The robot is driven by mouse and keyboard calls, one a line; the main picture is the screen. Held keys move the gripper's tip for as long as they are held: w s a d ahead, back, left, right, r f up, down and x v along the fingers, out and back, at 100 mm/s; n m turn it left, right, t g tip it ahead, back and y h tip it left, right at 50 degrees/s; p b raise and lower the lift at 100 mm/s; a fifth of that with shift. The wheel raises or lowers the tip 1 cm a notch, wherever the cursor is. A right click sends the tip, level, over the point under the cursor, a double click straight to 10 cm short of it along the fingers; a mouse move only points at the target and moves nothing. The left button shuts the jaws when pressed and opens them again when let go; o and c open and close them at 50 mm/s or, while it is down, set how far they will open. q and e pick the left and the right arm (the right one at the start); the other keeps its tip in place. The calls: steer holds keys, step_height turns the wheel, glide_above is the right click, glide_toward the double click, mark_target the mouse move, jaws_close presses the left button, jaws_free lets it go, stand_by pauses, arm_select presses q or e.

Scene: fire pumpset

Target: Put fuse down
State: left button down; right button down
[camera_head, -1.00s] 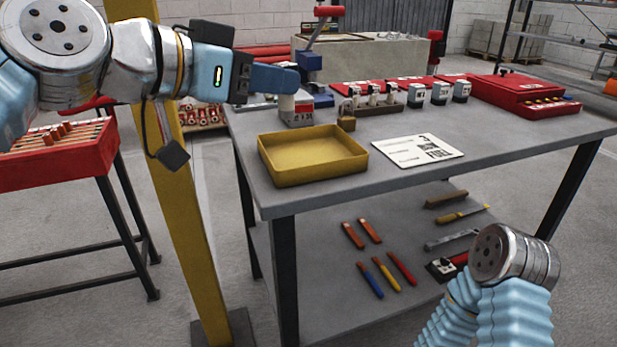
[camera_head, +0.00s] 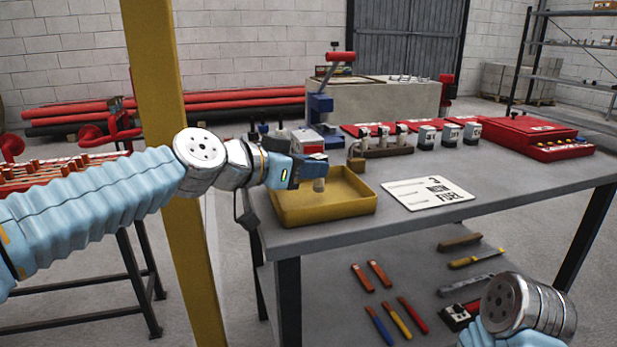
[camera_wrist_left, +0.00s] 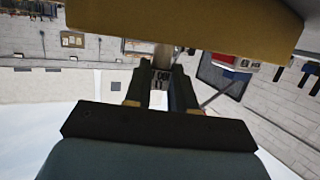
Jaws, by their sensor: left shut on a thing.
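My left gripper (camera_head: 308,172) is shut on a small pale fuse (camera_head: 319,185) and holds it over the yellow tray (camera_head: 328,212). The rest of the tray floor looks empty. My right gripper is out of view; only part of that arm shows at the lower right.
Fuse blocks and a red case (camera_head: 525,136) line the table's back. Tools lie on the lower shelf. A yellow post (camera_head: 165,90) stands left of the table.

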arm_select(q)
steer(key=shift+f, duration=0.75)
steer(key=shift+f+b, duration=0.2)
steer(key=shift+b, duration=0.15)
steer(key=c, duration=0.9)
jaws_free()
steer(key=shift+c, duration=0.2)
steer(key=shift+r, duration=0.15)
